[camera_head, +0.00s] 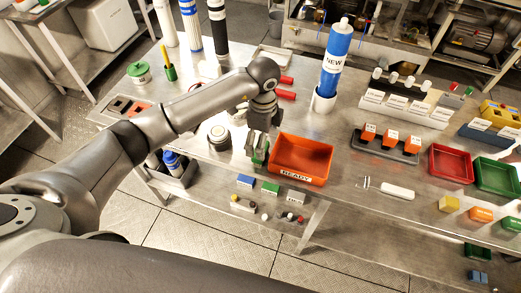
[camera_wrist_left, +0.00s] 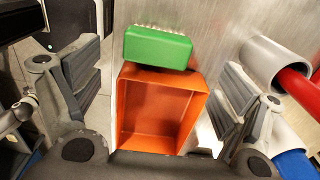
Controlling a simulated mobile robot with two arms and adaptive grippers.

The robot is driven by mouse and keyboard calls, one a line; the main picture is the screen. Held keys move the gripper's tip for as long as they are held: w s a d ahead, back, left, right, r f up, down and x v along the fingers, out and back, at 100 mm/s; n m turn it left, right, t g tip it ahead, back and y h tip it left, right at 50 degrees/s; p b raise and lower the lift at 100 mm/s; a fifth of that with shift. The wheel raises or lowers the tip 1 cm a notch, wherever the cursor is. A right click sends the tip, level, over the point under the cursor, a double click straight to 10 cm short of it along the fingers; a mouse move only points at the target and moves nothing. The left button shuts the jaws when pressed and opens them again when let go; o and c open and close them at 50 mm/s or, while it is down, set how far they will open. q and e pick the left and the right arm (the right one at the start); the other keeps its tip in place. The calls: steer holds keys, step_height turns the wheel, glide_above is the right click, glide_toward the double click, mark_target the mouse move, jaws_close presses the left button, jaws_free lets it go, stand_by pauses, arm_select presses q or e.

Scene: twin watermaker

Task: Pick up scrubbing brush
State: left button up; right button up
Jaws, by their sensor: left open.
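The scrubbing brush, a green block with pale bristles along one side, shows in the left wrist view (camera_wrist_left: 157,48). It lies between the two fingers of my left gripper (camera_wrist_left: 158,78), with a gap on each side. In the head view the brush (camera_head: 261,155) is mostly hidden under my left gripper (camera_head: 259,144), just left of the orange bin. My left gripper is open and points down over the table's front part. My right gripper is not in view.
The orange READY bin (camera_head: 300,158) stands close to the gripper's right and looks empty; it also shows in the wrist view (camera_wrist_left: 152,125). A round metal-and-dark object (camera_head: 219,137) stands to the left. Red-ended cylinders (camera_head: 286,95) lie behind. A white-handled tool (camera_head: 397,191) lies farther right.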

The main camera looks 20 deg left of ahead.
arm_select(q)
steer(key=shift+f, duration=0.35)
steer(key=f, duration=0.1)
steer(key=f+p, duration=0.1)
steer(key=f, duration=0.1)
steer(key=f+p, duration=0.1)
steer(key=shift+s+a+f, duration=0.2)
steer(key=shift+s+f, duration=0.05)
steer(key=shift+f, duration=0.45)
steer(key=c, duration=1.1)
steer(key=shift+w+r, duration=0.1)
